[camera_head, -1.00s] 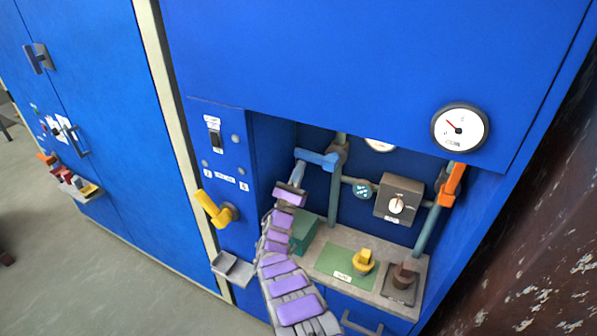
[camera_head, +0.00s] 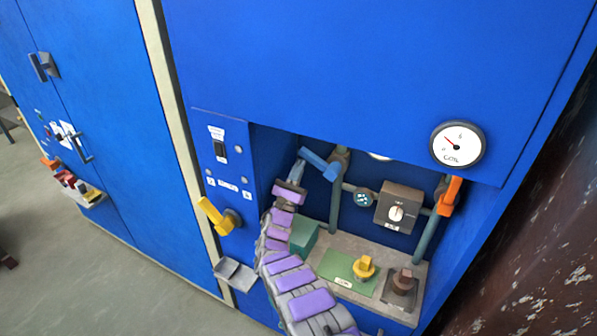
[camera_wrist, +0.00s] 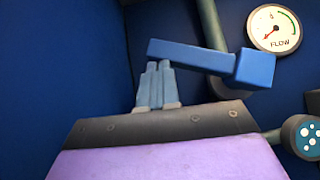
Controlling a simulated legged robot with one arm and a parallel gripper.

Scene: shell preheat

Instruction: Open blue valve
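The blue valve handle (camera_head: 316,162) is a lever on a grey-green vertical pipe in the recess of the blue cabinet. It slants down to the right in the head view. In the wrist view the blue lever (camera_wrist: 195,56) runs from its free left end to a square hub at right. My gripper (camera_head: 299,168) is at the lever's left end. In the wrist view my gripper's fingers (camera_wrist: 158,66) are close together, their tips just at the lever's lower edge near its free end. They do not appear to straddle it; whether they touch cannot be told.
An orange handle (camera_head: 451,194) is on the right pipe. A grey box with a knob (camera_head: 398,208) sits between the pipes. A yellow lever (camera_head: 214,214) sticks out left of the recess.

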